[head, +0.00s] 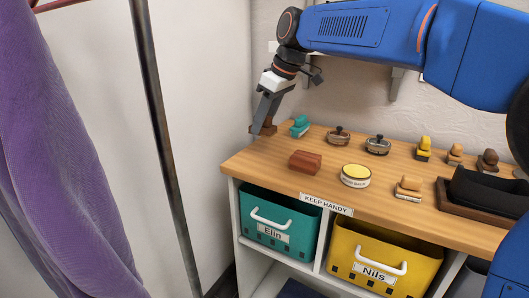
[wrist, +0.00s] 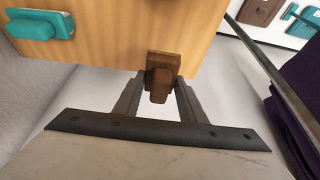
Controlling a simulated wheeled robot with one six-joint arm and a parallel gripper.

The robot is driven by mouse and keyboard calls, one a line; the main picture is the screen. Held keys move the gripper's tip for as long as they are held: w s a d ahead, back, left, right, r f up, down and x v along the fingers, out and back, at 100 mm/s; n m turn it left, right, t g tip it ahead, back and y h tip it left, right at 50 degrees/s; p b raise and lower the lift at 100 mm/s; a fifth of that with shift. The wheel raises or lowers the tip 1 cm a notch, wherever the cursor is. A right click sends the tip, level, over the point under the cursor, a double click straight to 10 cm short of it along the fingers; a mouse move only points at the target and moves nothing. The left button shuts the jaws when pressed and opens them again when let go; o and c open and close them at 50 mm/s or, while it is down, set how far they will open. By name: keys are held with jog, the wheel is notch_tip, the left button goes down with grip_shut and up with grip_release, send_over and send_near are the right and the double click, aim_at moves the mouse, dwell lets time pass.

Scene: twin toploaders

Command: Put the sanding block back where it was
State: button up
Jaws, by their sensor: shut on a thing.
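A brown block with a raised grip, which I take to be the sanding block (head: 269,130), is at the far left end of the wooden counter top (head: 250,160). My gripper (head: 261,122) is shut on its grip from above. In the wrist view the brown block (wrist: 163,62) sits between my two fingers (wrist: 158,88), over the counter's edge. Part of it seems to stick out past the wood. I cannot tell whether it touches the counter.
A teal handled block (head: 300,126) stands just right of my gripper. A reddish-brown block (head: 306,161), a yellow tin (head: 355,175) and several brushes and stamp-like pieces stand farther right. A metal pole (head: 160,120) and purple cloth (head: 60,160) are left. Bins (head: 280,220) sit below.

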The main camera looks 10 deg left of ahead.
aim_at(272, 128)
jog(key=shift+f, duration=3.95)
jog(key=shift+f, duration=0.15)
jog(key=o, duration=1)
jog(key=shift+o, duration=0.2)
jog(key=v, duration=1.2)
jog(key=shift+s, duration=0.1)
